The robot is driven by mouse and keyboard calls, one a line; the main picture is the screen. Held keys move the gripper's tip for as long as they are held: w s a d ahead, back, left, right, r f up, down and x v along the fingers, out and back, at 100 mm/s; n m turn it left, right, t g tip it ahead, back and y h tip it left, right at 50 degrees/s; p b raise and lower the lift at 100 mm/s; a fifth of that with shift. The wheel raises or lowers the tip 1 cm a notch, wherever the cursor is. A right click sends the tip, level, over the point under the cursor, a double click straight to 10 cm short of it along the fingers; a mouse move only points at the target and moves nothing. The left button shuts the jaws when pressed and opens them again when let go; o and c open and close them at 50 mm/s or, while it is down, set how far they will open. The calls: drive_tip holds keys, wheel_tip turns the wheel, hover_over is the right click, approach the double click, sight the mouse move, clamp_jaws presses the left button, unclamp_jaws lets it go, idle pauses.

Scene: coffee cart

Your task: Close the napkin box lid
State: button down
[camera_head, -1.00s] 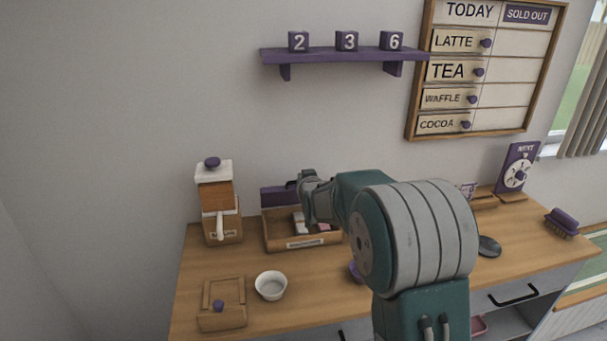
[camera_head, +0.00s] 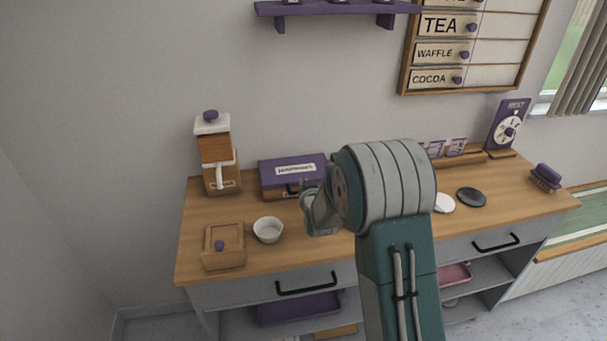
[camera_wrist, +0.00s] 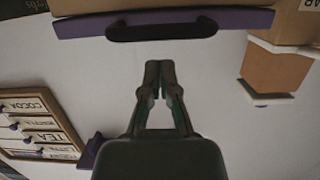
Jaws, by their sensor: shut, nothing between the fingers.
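The napkin box (camera_head: 272,193) is a wooden box near the back of the counter. Its purple lid (camera_head: 275,172), with a pale label on top, lies down over the box and looks closed. My gripper (camera_head: 312,208) is in front of the box's right part and hides some of its front. In the upside-down wrist view, the purple lid (camera_wrist: 85,27) and its dark handle (camera_wrist: 162,31) show at the top edge. My gripper's fingertips (camera_wrist: 159,66) are together and empty, apart from the handle in the picture.
A wooden dispenser (camera_head: 217,160) stands left of the box. A purple dial sign (camera_head: 507,127) stands at the right back.

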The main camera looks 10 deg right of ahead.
drive_tip(key=shift+s+f, duration=0.1)
drive_tip(key=shift+f, duration=0.3)
drive_tip(key=s+r+g, duration=0.3)
drive_tip(key=s+r, duration=0.2)
drive_tip(key=s, duration=0.9)
drive_tip(key=s+r+g, duration=0.3)
drive_tip(key=s+r, duration=0.2)
drive_tip(key=s, duration=0.8)
drive_tip(key=s+r+g, duration=0.3)
drive_tip(key=s+r, duration=0.2)
drive_tip(key=s, duration=0.9)
drive_tip(key=shift+s+r+g, duration=0.15)
drive_tip(key=shift+s+g, duration=0.15)
drive_tip(key=shift+g, duration=0.1)
drive_tip(key=shift+a, duration=0.1)
